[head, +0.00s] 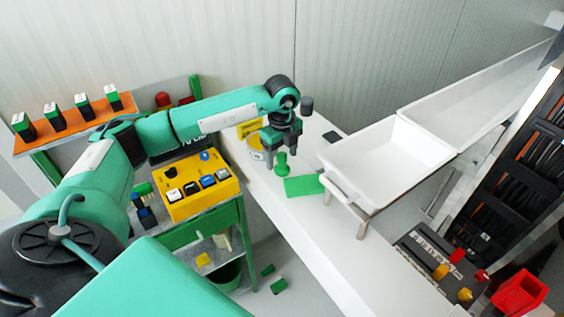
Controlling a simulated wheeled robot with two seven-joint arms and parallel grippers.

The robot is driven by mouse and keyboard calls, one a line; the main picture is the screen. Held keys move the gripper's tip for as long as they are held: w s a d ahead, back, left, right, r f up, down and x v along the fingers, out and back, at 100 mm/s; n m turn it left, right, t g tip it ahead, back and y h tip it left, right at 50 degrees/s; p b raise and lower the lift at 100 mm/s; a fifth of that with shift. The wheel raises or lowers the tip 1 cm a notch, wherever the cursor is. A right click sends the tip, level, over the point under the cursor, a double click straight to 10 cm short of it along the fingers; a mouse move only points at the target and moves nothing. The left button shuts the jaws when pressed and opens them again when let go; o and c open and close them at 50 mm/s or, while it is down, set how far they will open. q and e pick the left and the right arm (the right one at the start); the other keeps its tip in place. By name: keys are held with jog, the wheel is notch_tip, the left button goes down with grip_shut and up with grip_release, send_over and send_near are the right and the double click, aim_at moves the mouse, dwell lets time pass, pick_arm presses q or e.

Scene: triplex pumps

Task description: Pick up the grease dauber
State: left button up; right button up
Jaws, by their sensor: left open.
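A small green knobbed piece (282,164), which looks like the grease dauber, stands on the white bench just below my left gripper. My left gripper (280,149) points down with its dark fingers open, over the top of this piece. I cannot tell whether the fingers reach around it or touch it. A pale tin with a yellow label (254,141) stands close behind and left of the fingers, partly hidden by them. My right gripper is not in view.
A flat green pad (304,185) lies beside the green piece. White trays (387,165) stand to the right. A yellow button box (199,186) sits left on a green cart. An orange shelf (72,122) holds several small boxes.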

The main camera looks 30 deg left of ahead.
aim_at(282, 163)
pick_arm(q)
notch_tip(282, 163, down, 3)
jog(key=shift+w+f+p, duration=0.1)
jog(key=shift+p, duration=0.7)
jog(key=shift+a+f, duration=0.1)
jog(key=shift+f, duration=0.25)
jog(key=c, duration=1.1)
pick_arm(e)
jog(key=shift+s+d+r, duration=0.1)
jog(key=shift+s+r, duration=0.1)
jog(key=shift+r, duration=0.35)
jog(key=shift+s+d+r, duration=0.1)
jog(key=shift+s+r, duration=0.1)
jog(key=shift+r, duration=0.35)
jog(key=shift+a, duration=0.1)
pick_arm(q)
jog(key=shift+r, duration=0.15)
